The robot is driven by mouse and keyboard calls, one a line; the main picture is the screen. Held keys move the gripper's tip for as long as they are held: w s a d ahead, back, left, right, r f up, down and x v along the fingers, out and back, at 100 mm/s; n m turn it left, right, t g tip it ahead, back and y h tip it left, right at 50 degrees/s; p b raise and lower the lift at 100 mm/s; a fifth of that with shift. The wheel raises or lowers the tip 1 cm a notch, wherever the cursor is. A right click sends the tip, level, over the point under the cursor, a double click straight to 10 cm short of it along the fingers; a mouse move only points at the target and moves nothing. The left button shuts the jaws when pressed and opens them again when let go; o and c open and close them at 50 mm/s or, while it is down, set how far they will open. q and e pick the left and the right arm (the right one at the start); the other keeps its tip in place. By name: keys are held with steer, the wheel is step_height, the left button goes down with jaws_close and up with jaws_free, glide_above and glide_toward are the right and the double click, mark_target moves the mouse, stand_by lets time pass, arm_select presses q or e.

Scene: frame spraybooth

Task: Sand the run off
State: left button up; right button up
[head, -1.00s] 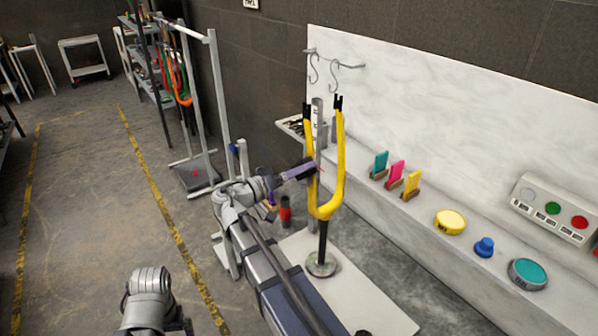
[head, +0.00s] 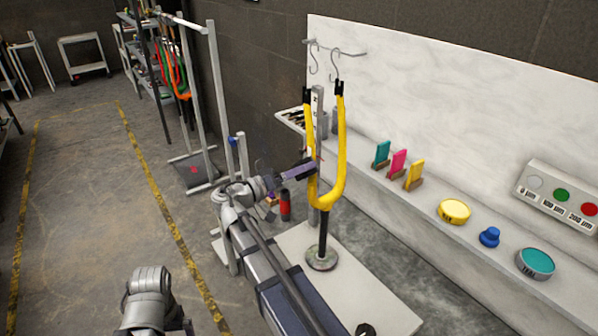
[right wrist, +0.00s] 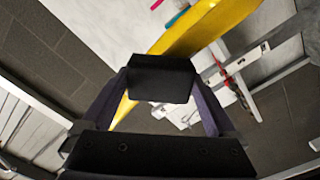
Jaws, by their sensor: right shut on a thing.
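A yellow fork (head: 342,165) stands upright, its two black-tipped legs pointing up, on a black post with a round base (head: 321,258). My right gripper (head: 312,166) reaches its left leg from the left. In the right wrist view, the right gripper (right wrist: 160,88) is shut on a black block (right wrist: 160,80), with the yellow fork leg (right wrist: 205,28) running diagonally just beyond it. I cannot tell whether the block touches the paint. The block's far face and any run on the leg are hidden or too small to see. My left gripper is out of view.
On the ledge at right stand teal, magenta and yellow pads (head: 398,162), a yellow round tin (head: 454,211), a blue knob-like piece (head: 489,237) and a teal tin (head: 535,263). A button panel (head: 560,195) is behind. Two hooks (head: 333,65) hang above the fork.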

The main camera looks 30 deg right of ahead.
mark_target(299, 180)
steer(key=shift+f+b, duration=1.25)
steer(key=shift+f, duration=0.3)
steer(key=shift+f, duration=0.1)
step_height(299, 180, down, 4)
steer(key=b, duration=0.3)
steer(key=shift+a+r+b, duration=0.1)
steer(key=shift+r+b, duration=0.1)
steer(key=shift+b, duration=0.15)
steer(key=shift+a+r, duration=0.1)
steer(key=shift+s+a, duration=0.2)
steer(key=shift+a, duration=2.75)
steer(key=a, duration=0.3)
steer(key=shift+s, duration=0.1)
